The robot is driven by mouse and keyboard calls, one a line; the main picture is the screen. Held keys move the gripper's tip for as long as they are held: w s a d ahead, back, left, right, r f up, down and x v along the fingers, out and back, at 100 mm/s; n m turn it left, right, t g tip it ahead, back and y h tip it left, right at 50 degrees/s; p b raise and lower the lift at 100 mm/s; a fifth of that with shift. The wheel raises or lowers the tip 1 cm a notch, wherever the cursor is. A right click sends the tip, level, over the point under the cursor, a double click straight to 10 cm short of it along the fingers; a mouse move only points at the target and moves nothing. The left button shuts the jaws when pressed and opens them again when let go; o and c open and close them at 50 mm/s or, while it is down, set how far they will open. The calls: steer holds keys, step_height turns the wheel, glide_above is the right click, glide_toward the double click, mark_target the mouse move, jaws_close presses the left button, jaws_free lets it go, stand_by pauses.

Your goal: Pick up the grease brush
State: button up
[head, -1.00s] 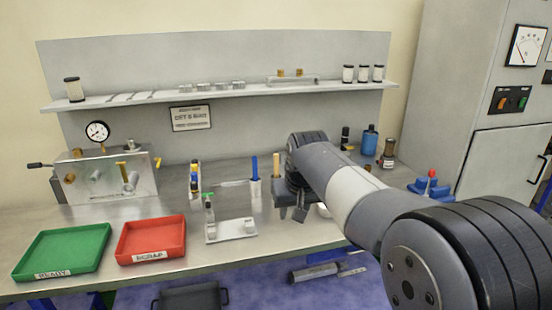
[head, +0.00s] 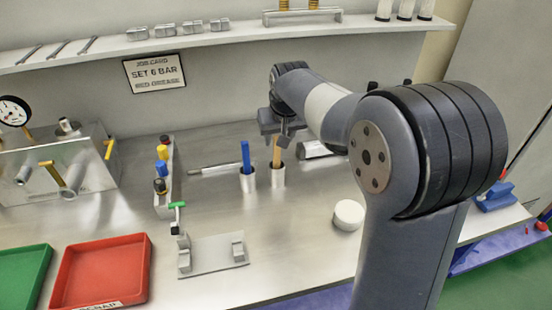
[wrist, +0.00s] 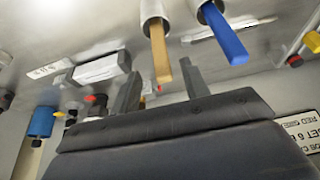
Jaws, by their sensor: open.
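Two upright handles stand in metal cups on the bench: a tan wooden handle (head: 277,152) and a blue handle (head: 246,156) to its left. Their lower ends are hidden in the cups, so I cannot tell from bristles which is the grease brush. My gripper (head: 283,136) is open and empty, close to the top of the tan handle. In the wrist view, the tan handle (wrist: 160,55) appears between the two fingers of my gripper (wrist: 159,70), with no clear contact. The blue handle (wrist: 222,35) appears to the right of the fingers.
A rack with coloured tools (head: 163,170) stands left of the cups, with a metal rod (head: 215,169) between. A white round tub (head: 348,214) is to the right. A grey fixture (head: 212,256) and red tray (head: 100,272) are nearer the front. A job card (head: 154,73) hangs behind.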

mark_target(277, 150)
steer(key=shift+s+p+x, duration=0.15)
steer(key=shift+p+x, duration=0.15)
steer(key=shift+x, duration=1.15)
steer(key=shift+s+p+x, duration=0.2)
steer(key=shift+p+x, duration=0.05)
steer(key=shift+x, duration=1.2)
steer(key=shift+f, duration=0.1)
steer(key=shift+c, duration=0.5)
jaws_close()
